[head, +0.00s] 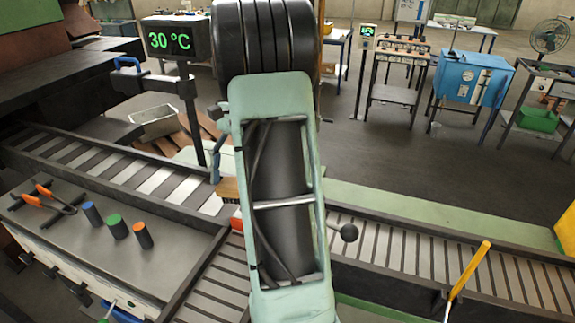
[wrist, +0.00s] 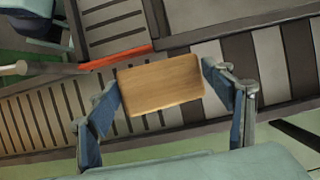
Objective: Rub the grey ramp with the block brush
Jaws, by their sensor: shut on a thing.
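My gripper (wrist: 161,78) is shut on the block brush (wrist: 160,86), a plain wooden block held between its two blue-padded fingers. In the head view the brush (head: 229,188) shows beside my arm, wood upward and dark bristles below; the rest is hidden by my arm. A slatted grey section (head: 213,287), which looks like the grey ramp, branches from the conveyor toward the front of the head view. In the wrist view it lies at the upper left (wrist: 113,22), beyond the brush. The brush is over the conveyor; I cannot tell whether it touches anything.
The slatted conveyor (head: 400,250) crosses the view. A temperature display (head: 170,40) stands behind. A yellow-handled lever (head: 470,268) rises at right. Open floor lies beyond the conveyor.

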